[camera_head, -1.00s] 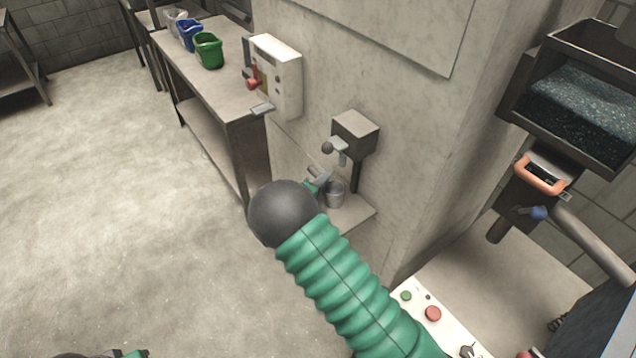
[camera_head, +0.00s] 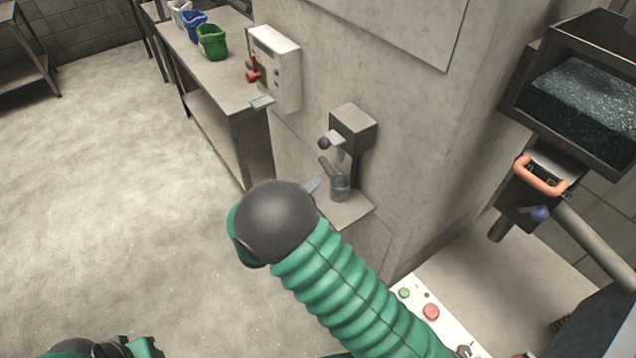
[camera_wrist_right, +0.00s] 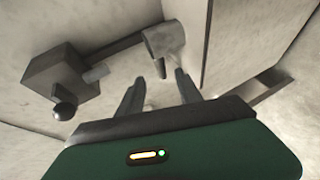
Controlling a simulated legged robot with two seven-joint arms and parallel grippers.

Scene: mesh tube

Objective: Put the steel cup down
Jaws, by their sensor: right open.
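The steel cup (camera_head: 340,187) stands upright on a small wall shelf (camera_head: 346,212), below a grey box with a spout. A short grey bar (camera_head: 325,166), seemingly its handle, sticks out to the left. In the right wrist view the cup (camera_wrist_right: 166,40) lies just beyond the fingertips. My right gripper (camera_wrist_right: 158,84) is open, with its two fingers apart and nothing held between them. In the head view my right wrist hides most of it; one finger (camera_head: 311,186) shows left of the cup. Part of my left arm shows at the bottom left edge; its jaws are not clear.
The grey wall box (camera_head: 354,128) with a dark ball knob (camera_head: 324,143) hangs close above the cup. A white panel with a red lever (camera_head: 253,72) and a bench with several buckets (camera_head: 212,42) stand to the left. Open floor lies at left.

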